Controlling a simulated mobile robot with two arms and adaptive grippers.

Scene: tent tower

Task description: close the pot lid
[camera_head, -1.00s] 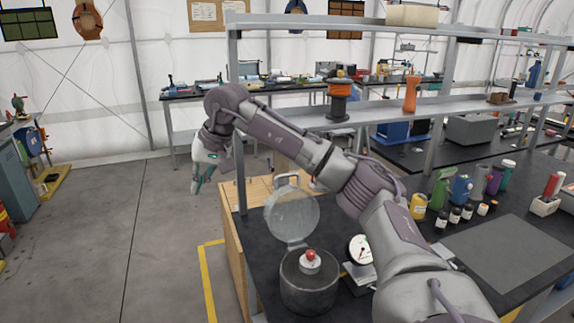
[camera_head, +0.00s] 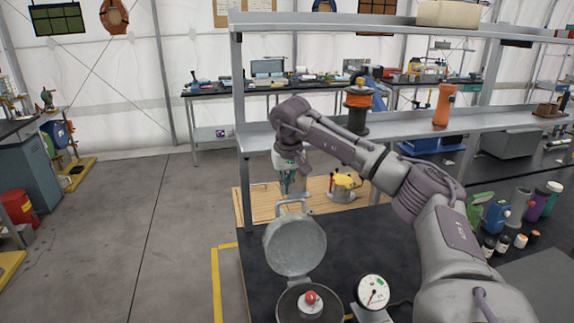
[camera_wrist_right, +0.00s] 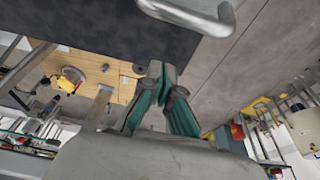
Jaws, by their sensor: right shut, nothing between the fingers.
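The grey metal pot (camera_head: 284,310) stands on the dark bench at the bottom of the head view, partly cut off by the frame edge. Its round lid (camera_head: 294,248) is open, tilted up at the pot's far side, with a bar handle (camera_head: 290,201) at its top. My right gripper (camera_head: 287,188) is shut and empty, pointing down just above and behind the handle, apparently apart from it. In the right wrist view the green-padded fingers (camera_wrist_right: 164,98) are together, and the metal handle (camera_wrist_right: 226,22) shows at the top. My left gripper is not in view.
A red-knobbed piece (camera_head: 311,298) shows at the pot's mouth. A dial gauge (camera_head: 373,291) stands close to the right. A shelf (camera_head: 420,134) with an orange spool (camera_head: 357,98) spans behind my arm. Open floor (camera_head: 170,240) lies left of the bench.

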